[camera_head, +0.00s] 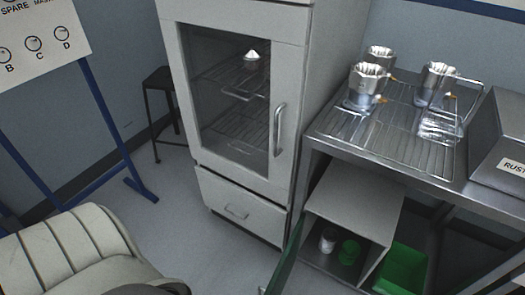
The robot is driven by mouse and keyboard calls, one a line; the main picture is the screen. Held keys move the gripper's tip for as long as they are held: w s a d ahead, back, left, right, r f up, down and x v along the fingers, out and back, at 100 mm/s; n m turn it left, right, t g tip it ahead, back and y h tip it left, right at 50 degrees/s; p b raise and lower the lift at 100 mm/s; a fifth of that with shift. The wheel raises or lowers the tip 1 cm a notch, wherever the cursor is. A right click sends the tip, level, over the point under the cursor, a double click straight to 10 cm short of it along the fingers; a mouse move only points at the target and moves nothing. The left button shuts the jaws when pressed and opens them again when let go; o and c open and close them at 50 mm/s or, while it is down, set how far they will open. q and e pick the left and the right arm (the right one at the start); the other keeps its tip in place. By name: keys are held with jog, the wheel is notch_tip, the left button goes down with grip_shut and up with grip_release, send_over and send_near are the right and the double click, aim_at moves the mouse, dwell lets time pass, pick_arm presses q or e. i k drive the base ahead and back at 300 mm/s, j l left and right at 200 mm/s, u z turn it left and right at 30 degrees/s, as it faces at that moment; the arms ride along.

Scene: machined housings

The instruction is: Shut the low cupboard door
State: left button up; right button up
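The low cupboard (357,197) is a pale grey box under the steel bench at the right. Its front is open, and a white cup (328,240) and a green round item (349,251) stand inside. The green door (286,256) stands swung out from the cupboard's left side, seen nearly edge-on. Its lower part runs out of the bottom of the picture, where a small pale piece shows that may be its handle. Neither of my grippers is in view.
A tall grey cabinet (239,186) with a closed glass door stands left of the cupboard. A green bin (405,262) sits to its right. Metal pots (367,82) stand on the wire rack above. A cream ribbed seat (75,248) is at lower left. Floor between is clear.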

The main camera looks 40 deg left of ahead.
aim_at(278, 271)
jog(key=k+j, duration=0.1)
jog(key=j, duration=0.35)
jog(key=k+j+z, duration=0.15)
jog(key=j, duration=0.25)
jog(key=k+j, duration=0.15)
jog(key=j, duration=0.25)
jog(key=k+j+z, duration=0.15)
jog(key=j, duration=0.3)
